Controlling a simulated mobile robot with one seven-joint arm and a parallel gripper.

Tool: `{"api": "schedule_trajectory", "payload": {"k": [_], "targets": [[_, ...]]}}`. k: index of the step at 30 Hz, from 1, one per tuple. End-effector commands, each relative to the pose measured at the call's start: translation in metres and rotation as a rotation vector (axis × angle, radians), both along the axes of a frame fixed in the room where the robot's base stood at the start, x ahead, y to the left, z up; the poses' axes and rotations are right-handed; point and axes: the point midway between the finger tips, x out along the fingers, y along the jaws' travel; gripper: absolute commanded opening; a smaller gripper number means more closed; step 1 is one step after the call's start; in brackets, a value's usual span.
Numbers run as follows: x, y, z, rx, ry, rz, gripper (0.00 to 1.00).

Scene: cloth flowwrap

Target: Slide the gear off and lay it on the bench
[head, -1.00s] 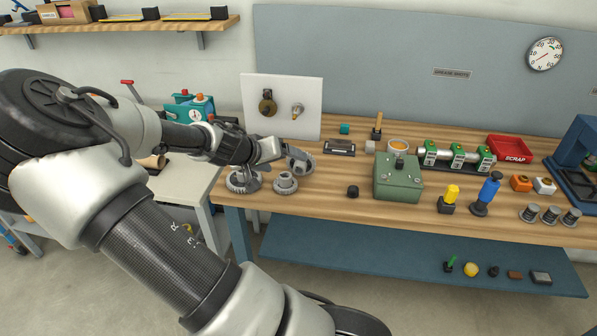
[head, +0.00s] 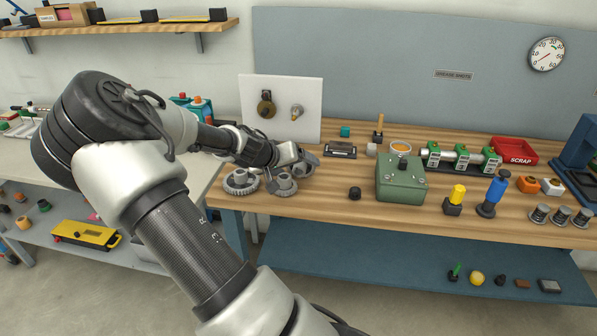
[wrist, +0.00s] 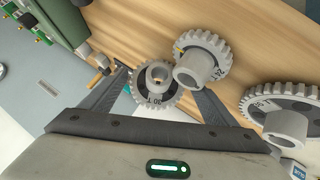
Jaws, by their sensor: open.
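Three grey toothed gears with raised hubs are at the bench's left end. The 30 T gear (wrist: 142,91) shows between my finger tips in the wrist view; in the head view it is the tilted gear (head: 311,163), partly hidden by my gripper. I cannot tell whether it is on a shaft or touched. A second gear (wrist: 216,61) is just right of it, also in the head view (head: 284,187). A larger gear (wrist: 294,93) lies further right, at the bench edge (head: 240,184). My gripper (wrist: 158,78) is open, its fingers either side of the 30 T gear.
A white panel (head: 310,92) with a brass disc and a silver fitting stands behind. A green box (head: 400,183) and a small black knob (head: 354,193) are to the right. Bare bench wood (head: 330,190) lies between the gears and the box.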

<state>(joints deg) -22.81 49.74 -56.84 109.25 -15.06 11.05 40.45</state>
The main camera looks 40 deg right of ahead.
Motion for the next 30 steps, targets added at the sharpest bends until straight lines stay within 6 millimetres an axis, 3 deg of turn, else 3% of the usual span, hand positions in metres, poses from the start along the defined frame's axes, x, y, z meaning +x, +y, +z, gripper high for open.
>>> {"api": "schedule_trajectory", "payload": {"k": [5,11,14,30], "targets": [[0.000,0.000,0.000,0.000,0.000,0.000,0.81],[0.000,0.000,0.000,0.000,0.000,0.000,0.49],[0.001,0.000,0.001,0.000,-0.001,0.001,0.43],[0.001,0.000,0.024,0.000,-0.001,0.001,0.43]]}}
